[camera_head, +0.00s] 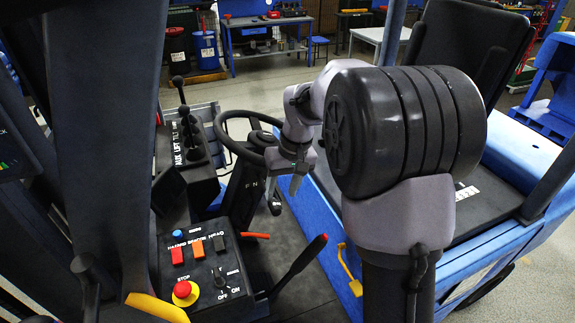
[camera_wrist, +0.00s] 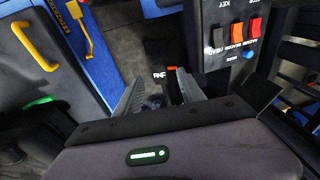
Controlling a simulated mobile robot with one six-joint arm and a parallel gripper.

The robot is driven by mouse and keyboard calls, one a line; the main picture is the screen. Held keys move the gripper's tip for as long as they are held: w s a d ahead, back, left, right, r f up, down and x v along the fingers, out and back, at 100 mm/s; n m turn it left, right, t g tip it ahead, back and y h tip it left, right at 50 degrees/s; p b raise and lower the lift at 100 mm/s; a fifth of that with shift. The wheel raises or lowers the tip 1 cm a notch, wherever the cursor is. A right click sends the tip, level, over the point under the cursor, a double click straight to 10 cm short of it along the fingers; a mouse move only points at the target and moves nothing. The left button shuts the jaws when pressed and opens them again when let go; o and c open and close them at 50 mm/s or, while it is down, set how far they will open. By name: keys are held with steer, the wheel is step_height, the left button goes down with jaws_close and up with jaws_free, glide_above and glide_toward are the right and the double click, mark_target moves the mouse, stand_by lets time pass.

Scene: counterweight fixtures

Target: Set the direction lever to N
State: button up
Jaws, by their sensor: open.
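The direction lever appears to be the dark stalk with a black knob (camera_head: 275,207) on the steering column, beside the white letters F and N (camera_head: 252,187). Which letter it stands at is not clear. My gripper (camera_head: 287,186) points down just above and right of that knob, past the steering wheel rim. In the wrist view my gripper (camera_wrist: 162,73) is open, its two grey fingers apart. White letters (camera_wrist: 159,76) show between the fingertips. A dark shape lies low between the fingers; whether it is the lever, and whether they touch it, I cannot tell.
The steering wheel (camera_head: 234,139) is close left of my gripper. Hydraulic levers (camera_head: 187,130) stand farther left. A switch panel (camera_head: 205,265) with a red stop button (camera_head: 186,293) is at lower left. A red-tipped lever (camera_head: 303,262) rises below my gripper. The seat (camera_head: 480,210) is right.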

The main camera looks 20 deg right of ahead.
steer(key=p+v, duration=0.1)
steer(key=v, duration=0.9)
steer(key=shift+r, duration=0.15)
